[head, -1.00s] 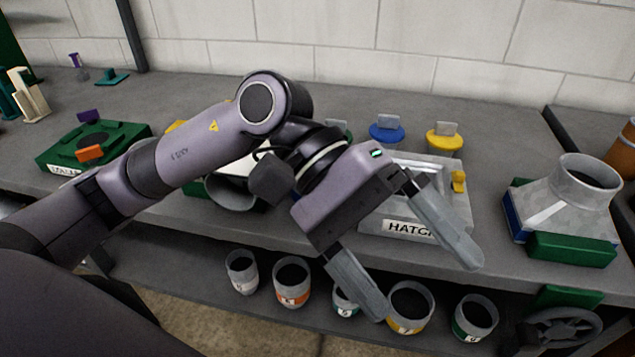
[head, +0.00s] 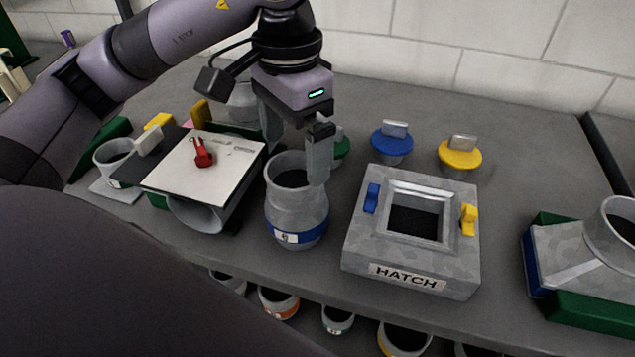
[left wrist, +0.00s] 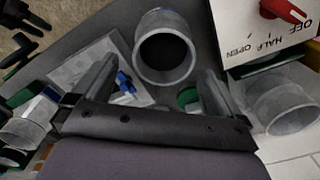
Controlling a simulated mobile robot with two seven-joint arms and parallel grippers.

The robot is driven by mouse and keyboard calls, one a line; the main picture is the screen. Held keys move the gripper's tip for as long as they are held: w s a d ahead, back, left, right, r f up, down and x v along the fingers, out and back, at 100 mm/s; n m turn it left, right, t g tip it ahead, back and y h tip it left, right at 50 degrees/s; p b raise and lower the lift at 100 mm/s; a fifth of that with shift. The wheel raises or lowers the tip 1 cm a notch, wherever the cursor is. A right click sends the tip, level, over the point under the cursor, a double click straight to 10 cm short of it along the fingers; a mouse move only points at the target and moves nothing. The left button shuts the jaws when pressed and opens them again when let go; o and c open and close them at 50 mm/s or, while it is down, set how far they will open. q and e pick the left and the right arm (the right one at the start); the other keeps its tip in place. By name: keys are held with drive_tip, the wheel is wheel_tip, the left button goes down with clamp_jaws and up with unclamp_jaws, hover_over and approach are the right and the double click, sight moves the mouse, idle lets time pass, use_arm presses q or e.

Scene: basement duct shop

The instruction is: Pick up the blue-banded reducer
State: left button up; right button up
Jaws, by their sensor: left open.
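The blue-banded reducer (head: 296,215) stands upright on the bench in the head view, a grey metal piece with an open top, a blue band low down and a small white label. My left gripper (head: 294,146) is open and points down at its rim. One finger is at the rim's right side, the other at its back left, partly hidden. In the left wrist view the reducer (left wrist: 150,24) shows its dark mouth beyond and between the open fingers (left wrist: 158,76). The fingers are not closed on it. My right gripper is out of view.
The grey HATCH block (head: 362,248) stands close to the reducer's right. A white panel with a red lever (head: 232,163) stands close to its left. Blue (head: 391,140) and yellow (head: 459,155) knobbed plugs sit behind the hatch. More banded cups stand below the bench edge.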

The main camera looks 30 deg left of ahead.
sight(298, 186)
use_arm(q)
drive_tip(key=shift+w+f, duration=0.1)
drive_tip(key=shift+w, duration=0.15)
drive_tip(key=shift+f, duration=0.3)
drive_tip(key=shift+a+f+p, duration=0.15)
drive_tip(key=shift+f+p, duration=0.6)
drive_tip(key=shift+f, duration=2.4)
drive_tip(key=c, duration=1.4)
